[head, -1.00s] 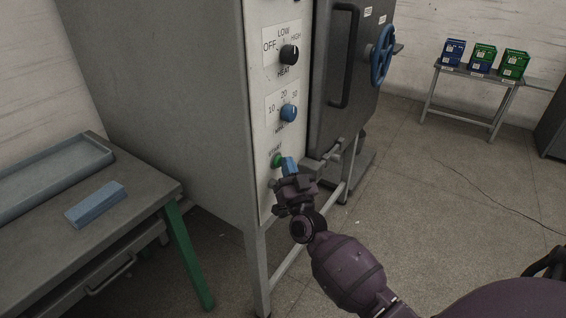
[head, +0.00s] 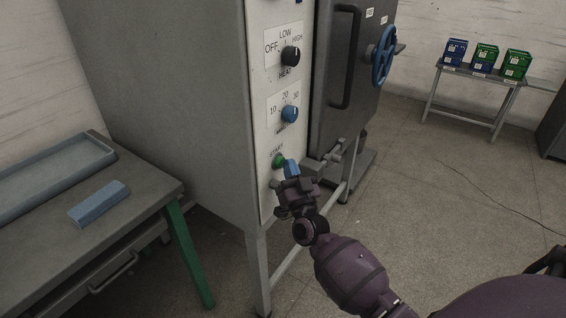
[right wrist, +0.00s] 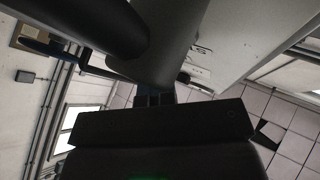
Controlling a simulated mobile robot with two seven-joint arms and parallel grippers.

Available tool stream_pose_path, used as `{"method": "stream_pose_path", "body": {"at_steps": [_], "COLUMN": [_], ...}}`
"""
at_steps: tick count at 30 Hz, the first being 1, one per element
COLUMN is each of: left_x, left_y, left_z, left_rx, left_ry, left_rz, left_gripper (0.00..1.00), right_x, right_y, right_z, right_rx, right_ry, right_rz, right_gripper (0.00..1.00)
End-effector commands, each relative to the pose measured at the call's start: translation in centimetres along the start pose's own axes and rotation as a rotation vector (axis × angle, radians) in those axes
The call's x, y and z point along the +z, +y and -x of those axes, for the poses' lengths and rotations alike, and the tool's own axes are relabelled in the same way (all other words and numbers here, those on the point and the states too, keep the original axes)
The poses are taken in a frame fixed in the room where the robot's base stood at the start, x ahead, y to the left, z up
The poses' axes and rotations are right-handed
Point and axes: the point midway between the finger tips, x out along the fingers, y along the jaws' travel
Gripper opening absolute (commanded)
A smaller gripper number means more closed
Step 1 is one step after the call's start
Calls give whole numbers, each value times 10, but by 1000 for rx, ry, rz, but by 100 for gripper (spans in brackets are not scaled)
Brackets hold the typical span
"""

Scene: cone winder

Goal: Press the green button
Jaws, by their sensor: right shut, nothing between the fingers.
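The green button (head: 278,160) sits low on the light control panel of the grey cabinet, under a START label. My right gripper (head: 291,170) is shut and empty, its blue-tipped fingers just right of the button in the head view. I cannot tell whether the fingertips touch the button or the panel. In the right wrist view the gripper's dark body (right wrist: 160,125) fills the lower middle and the button is not visible. My left gripper is not in view.
Above the button are a blue-capped knob (head: 290,114) and a black HEAT knob (head: 291,56). A dark door with a handle (head: 345,60) and a blue handwheel (head: 383,55) stand right. A workbench (head: 150,190) with a blue block (head: 99,203) is left.

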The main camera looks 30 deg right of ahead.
Motion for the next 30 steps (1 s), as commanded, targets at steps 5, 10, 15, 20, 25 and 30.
{"method": "stream_pose_path", "body": {"at_steps": [5,10,15,20,25,30], "left_x": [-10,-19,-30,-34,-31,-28], "left_y": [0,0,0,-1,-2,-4], "left_z": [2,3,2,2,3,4], "left_rx": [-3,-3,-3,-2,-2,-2], "left_ry": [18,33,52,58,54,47], "left_rz": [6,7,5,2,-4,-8], "left_gripper": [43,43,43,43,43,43], "right_x": [-9,-16,-22,-25,-24,-24], "right_y": [7,15,23,26,26,27], "right_z": [11,21,30,34,35,35], "right_rx": [-1,2,3,3,4,4], "right_ry": [0,0,1,2,1,1], "right_rz": [1,2,2,3,3,3], "right_gripper": [0,0,0,0,0,0]}}
